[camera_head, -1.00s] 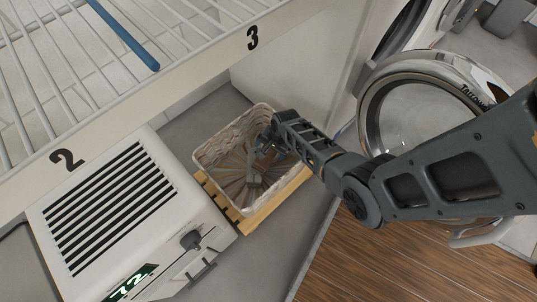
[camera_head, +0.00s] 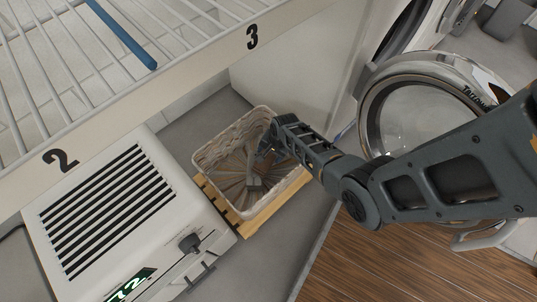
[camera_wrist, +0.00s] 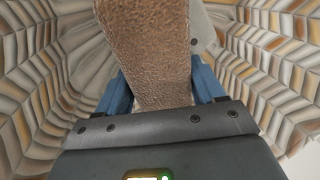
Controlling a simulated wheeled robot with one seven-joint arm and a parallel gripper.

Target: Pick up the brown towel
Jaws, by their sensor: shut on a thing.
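The brown towel (camera_wrist: 150,50) shows in the wrist view as a rough-textured brown strip between the two blue fingers of my gripper (camera_wrist: 160,90). My gripper is shut on it. In the head view my gripper (camera_head: 257,170) reaches down inside a woven basket (camera_head: 215,150). The towel is hard to make out there, as my gripper and arm cover much of the basket's inside. The basket's woven wall (camera_wrist: 45,60) surrounds the towel in the wrist view.
The basket stands on a wooden base (camera_head: 217,203). A white vented appliance (camera_head: 110,215) is to its left. A wire shelf (camera_head: 90,70) with a blue bar (camera_head: 125,37) is above left. An open round washer door (camera_head: 420,110) is at the right, beside my arm.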

